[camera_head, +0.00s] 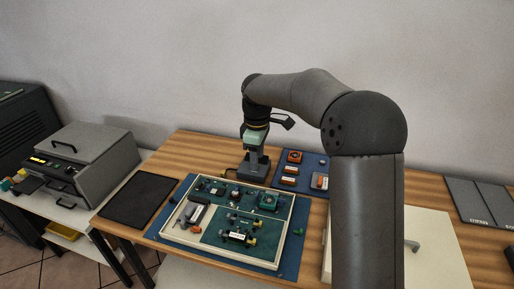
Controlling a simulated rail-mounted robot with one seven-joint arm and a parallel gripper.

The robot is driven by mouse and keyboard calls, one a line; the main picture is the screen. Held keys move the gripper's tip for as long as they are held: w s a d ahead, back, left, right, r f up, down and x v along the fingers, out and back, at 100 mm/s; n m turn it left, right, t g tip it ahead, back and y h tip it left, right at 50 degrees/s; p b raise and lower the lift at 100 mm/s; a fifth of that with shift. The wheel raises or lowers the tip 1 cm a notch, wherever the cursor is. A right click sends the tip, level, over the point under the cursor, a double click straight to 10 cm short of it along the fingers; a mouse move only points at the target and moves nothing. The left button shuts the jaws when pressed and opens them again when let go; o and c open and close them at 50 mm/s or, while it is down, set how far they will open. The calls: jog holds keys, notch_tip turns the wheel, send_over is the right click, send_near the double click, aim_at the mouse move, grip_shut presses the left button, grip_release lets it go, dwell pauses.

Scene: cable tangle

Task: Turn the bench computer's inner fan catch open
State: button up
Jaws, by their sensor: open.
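The bench computer looks to be the open cream-rimmed case (167,236) with green boards inside, lying flat on a blue mat. A small square green part that may be the fan (268,201) sits in its right half. The inner fan catch is too small to make out. My gripper (253,179) points down at the far edge of the case, toward the back of the table. It is open, and nothing shows between its jaws. Its fingertips are small and dark here, so I cannot tell how high they are or whether they touch anything.
A second blue mat (310,165) with small orange and grey parts lies right of my gripper. A black mat (139,198) lies left of the case. A grey machine (90,160) stands on a side table at left. A cream panel (436,255) and grey plates (481,201) are at right.

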jog(key=shift+r, duration=1.65)
jog(key=s+d+f+m, duration=0.2)
jog(key=s+m, duration=0.2)
jog(key=s, duration=0.7)
jog(key=s+d+f+m, duration=0.2)
jog(key=s+m, duration=0.3)
jog(key=s, duration=0.6)
jog(key=s+d+f+m, duration=0.2)
jog(key=s+d+m, duration=0.2)
jog(key=s, duration=0.8)
jog(key=shift+f+m, duration=0.25)
jog(key=shift+m, duration=0.05)
jog(key=shift+d, duration=0.1)
